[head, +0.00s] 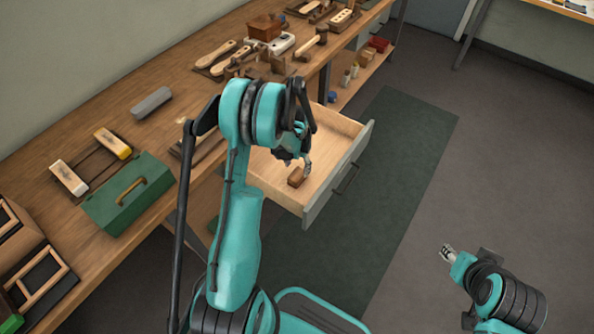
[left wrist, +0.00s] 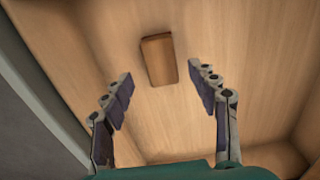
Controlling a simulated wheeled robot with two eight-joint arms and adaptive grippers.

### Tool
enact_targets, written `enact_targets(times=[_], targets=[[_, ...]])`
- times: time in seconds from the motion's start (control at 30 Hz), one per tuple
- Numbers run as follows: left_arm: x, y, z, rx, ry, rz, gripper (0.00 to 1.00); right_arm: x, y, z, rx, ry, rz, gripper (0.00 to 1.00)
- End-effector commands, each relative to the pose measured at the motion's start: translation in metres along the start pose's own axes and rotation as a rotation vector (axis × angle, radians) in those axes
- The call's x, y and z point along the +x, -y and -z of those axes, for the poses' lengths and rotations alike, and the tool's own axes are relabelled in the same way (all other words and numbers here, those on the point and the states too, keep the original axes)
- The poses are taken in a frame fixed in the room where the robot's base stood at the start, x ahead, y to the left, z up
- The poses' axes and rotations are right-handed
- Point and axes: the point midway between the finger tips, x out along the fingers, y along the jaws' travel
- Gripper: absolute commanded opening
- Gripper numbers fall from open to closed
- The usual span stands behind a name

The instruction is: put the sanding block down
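A small brown block, seemingly the sanding block (head: 296,178), lies on the floor of the open drawer (head: 324,181). In the left wrist view the same block (left wrist: 158,60) lies flat, just beyond the fingertips and midway between them. My left gripper (head: 297,163) is inside the drawer space, close to the block. Its fingers (left wrist: 162,82) are spread apart with nothing between them, and a gap shows between each finger and the block. My right gripper (head: 447,253) is out over the floor at the lower right, far from the drawer; its finger opening is too small to read.
The drawer's grey front (head: 338,176) and side walls surround the left gripper. The floor at right is clear around a dark green mat (head: 405,150).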

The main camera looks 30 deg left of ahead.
Motion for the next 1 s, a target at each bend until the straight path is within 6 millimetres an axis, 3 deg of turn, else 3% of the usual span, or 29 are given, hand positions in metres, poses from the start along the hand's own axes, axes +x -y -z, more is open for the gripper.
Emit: enact_targets(times=[0.03,0.1,0.47,0.57,0.77,1.0], targets=[[-0.016,0.0,0.0,0.0,0.0,0.0,0.59,-0.007,0.0,0.005,0.0,0.0,0.0,0.4],[-0.029,0.0,0.0,0.0,0.0,0.0,0.59,-0.011,0.0,0.008,0.0,0.0,0.0,0.4],[-0.075,-0.008,-0.001,0.0,-0.022,0.008,0.59,-0.018,0.0,0.013,0.0,0.0,0.0,0.4],[-0.109,-0.022,-0.006,-0.005,-0.066,0.022,0.59,-0.018,0.0,0.013,0.0,0.0,0.0,0.4],[-0.192,-0.065,-0.033,-0.021,-0.2,0.052,0.59,-0.018,0.0,0.013,0.0,0.0,0.0,0.4],[-0.256,-0.114,-0.089,-0.043,-0.37,0.061,0.59,-0.018,0.0,0.013,0.0,0.0,0.0,0.4]])
